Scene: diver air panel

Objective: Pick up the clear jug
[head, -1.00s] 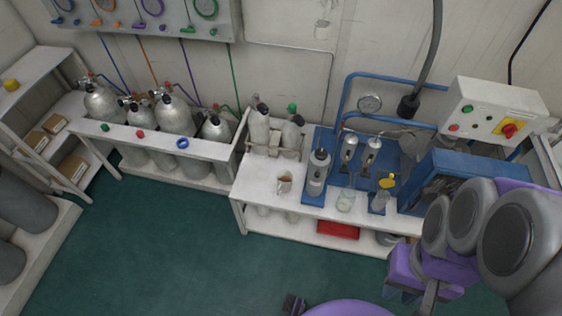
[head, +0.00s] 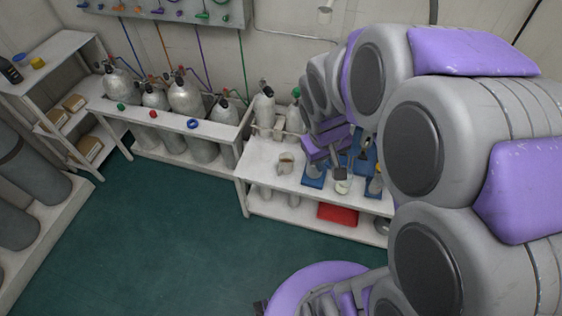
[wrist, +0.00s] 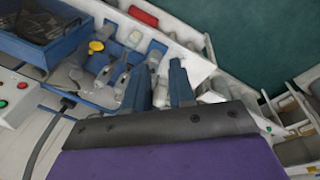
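A small clear vessel, which I take for the clear jug (head: 343,186), stands upright near the front of the white bench in the head view. Its upper part is partly covered from view. My gripper (wrist: 158,78) is above the bench, with its two dark fingers apart and no object seen held between them. In the wrist view a pale, clear-looking vessel (wrist: 154,56) shows just beyond the gap between the fingertips. I cannot tell for sure that it is the same jug. My arm hides much of the bench's right side in the head view.
A pale cup (head: 286,163) stands left of the jug on the bench (head: 258,160). A yellow-topped bottle (wrist: 96,47) and a blue crate (wrist: 45,35) are nearby. A red box (head: 337,213) sits on the lower shelf. Gas cylinders (head: 186,98) stand to the left. The green floor is clear.

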